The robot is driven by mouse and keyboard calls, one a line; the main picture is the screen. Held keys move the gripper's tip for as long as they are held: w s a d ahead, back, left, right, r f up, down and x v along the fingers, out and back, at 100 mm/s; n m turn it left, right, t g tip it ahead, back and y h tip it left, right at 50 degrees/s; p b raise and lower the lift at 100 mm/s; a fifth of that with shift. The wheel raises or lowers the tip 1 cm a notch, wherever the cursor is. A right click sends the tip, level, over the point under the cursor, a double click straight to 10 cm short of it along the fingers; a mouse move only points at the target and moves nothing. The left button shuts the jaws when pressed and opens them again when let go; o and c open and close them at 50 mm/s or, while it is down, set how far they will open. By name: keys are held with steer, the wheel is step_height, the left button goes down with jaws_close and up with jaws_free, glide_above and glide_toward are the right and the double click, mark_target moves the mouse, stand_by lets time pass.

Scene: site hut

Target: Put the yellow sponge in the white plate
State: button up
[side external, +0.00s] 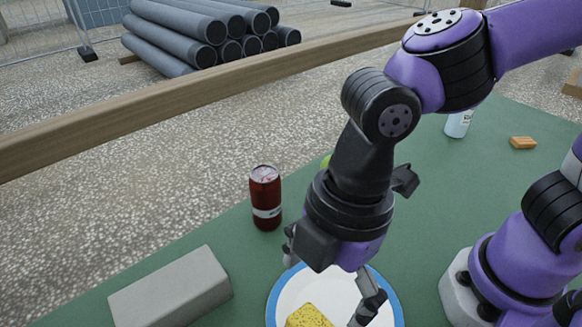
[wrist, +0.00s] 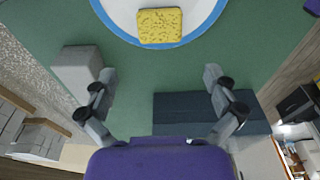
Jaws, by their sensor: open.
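The yellow sponge (side external: 309,317) lies on the white plate (side external: 288,293), which has a blue rim. In the wrist view the sponge (wrist: 160,25) is at the near side of the plate (wrist: 122,12), overlapping the inner edge of the blue rim. My gripper (side external: 330,283) is above the plate, with its fingers spread and nothing between them. In the wrist view my open gripper (wrist: 160,74) is apart from the sponge, with green tabletop showing between the fingertips. The side view cuts off the front of the sponge and plate.
A grey block (side external: 172,291) lies left of the plate, and a red can (side external: 265,198) stands behind it. A bottle (side external: 458,124) and an orange block (side external: 523,142) are at the back right. A dark slab (wrist: 190,112) shows in the wrist view. A green thing is mostly hidden behind my arm.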

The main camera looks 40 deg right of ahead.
steer(key=w+d+r+m+t+h, duration=0.1)
steer(key=w+d+r+m+t, duration=0.1)
steer(key=d+m, duration=0.7)
steer(key=w+d+r+m+t, duration=0.3)
steer(key=d+m, duration=0.6)
steer(key=d, duration=0.4)
steer(key=shift+r+t+h, duration=0.3)
steer(key=shift+r+h, duration=0.1)
steer(key=shift+r, duration=0.1)
steer(key=shift+w, duration=0.1)
